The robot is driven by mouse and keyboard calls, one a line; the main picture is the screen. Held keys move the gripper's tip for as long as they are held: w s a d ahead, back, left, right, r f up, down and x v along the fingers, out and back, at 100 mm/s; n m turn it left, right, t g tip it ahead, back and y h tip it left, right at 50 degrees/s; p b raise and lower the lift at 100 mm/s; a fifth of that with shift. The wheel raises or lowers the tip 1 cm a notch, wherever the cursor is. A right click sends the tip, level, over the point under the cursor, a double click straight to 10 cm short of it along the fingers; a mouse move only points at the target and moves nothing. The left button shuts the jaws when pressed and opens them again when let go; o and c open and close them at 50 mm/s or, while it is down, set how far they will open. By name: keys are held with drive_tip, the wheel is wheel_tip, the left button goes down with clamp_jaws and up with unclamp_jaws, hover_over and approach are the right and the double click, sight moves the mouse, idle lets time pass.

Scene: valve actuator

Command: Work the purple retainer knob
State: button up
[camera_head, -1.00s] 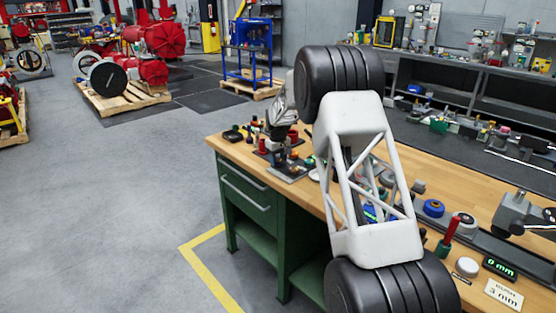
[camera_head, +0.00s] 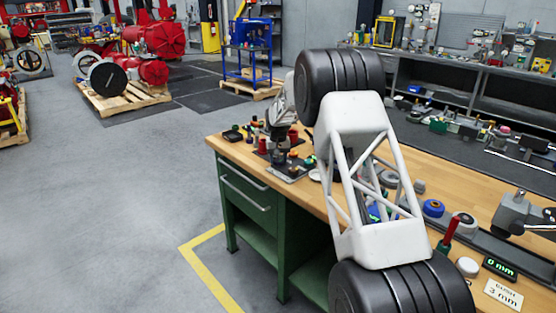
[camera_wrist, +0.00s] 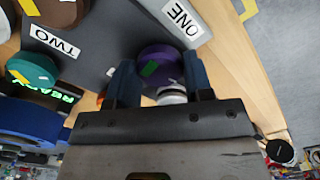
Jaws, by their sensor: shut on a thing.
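The purple retainer knob (camera_wrist: 160,63), round with a small green mark on its face, shows in the wrist view on a dark grey panel, near a label reading ONE (camera_wrist: 181,18). My gripper (camera_wrist: 158,68) has its two dark blue fingers on either side of the knob and is shut on it. In the head view my arm covers part of the bench, and I cannot make out the purple knob there.
In the wrist view a teal knob (camera_wrist: 32,70), a brown knob (camera_wrist: 60,10), a TWO label (camera_wrist: 54,43) and a green-lit display (camera_wrist: 65,97) lie to the left.

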sight(278, 160)
drive_tip(key=o, duration=0.9)
drive_tip(key=shift+r, duration=0.1)
drive_tip(key=shift+r, duration=3.85)
